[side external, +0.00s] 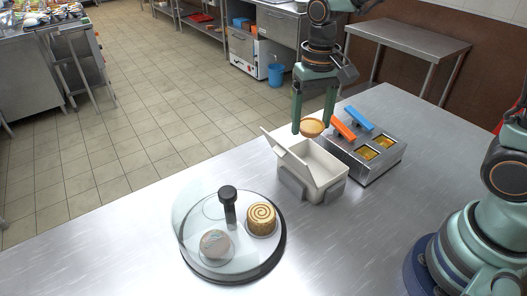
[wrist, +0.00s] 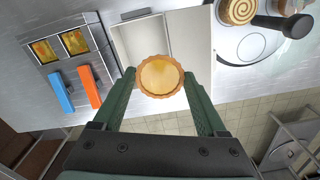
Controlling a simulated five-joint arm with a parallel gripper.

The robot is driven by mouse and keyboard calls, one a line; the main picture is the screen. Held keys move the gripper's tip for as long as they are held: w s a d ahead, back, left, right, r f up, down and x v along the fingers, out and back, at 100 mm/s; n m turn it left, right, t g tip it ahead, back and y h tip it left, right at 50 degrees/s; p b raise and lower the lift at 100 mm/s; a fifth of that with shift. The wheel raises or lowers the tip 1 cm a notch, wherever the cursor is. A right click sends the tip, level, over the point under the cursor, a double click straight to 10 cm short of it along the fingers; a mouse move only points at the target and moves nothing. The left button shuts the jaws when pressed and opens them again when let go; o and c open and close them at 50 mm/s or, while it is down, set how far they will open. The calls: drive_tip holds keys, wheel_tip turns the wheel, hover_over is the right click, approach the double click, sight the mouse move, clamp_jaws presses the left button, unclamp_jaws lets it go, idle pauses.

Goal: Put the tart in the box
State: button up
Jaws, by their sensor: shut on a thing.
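The tart (side external: 312,127), round with a golden crust and pale filling, is held between the fingers of my gripper (side external: 313,128). My gripper is shut on it and holds it above the back edge of the box. The tart also shows in the wrist view (wrist: 160,76), between the two green fingertips (wrist: 161,78). The box (side external: 323,172) is white, with its lid (side external: 290,152) raised on the left side. In the wrist view the open box (wrist: 138,42) looks empty in the part that shows, and the tart overlaps its near edge.
A steel unit (side external: 373,162) with two yellow-filled wells and orange (side external: 343,129) and blue (side external: 360,119) handles stands close right of the box. A round stand (side external: 236,270) with a clear cover, a swirl roll (side external: 262,218) and another pastry is front left.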

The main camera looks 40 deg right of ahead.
drive_tip(key=shift+s+d+f, duration=0.45)
drive_tip(key=shift+d+f, duration=0.1)
drive_tip(key=shift+f, duration=1.2)
drive_tip(key=shift+s+d+f, duration=0.45)
drive_tip(key=shift+d+f, duration=0.15)
drive_tip(key=shift+f, duration=1.15)
drive_tip(key=shift+s+d+f, duration=0.45)
drive_tip(key=shift+d+f, duration=0.1)
drive_tip(key=shift+f, duration=1.2)
drive_tip(key=shift+f, duration=0.2)
drive_tip(key=o, duration=1.3)
drive_tip(key=shift+c, duration=0.2)
drive_tip(key=shift+c, duration=0.6)
drive_tip(key=shift+r, duration=0.1)
drive_tip(key=shift+r, duration=2.4)
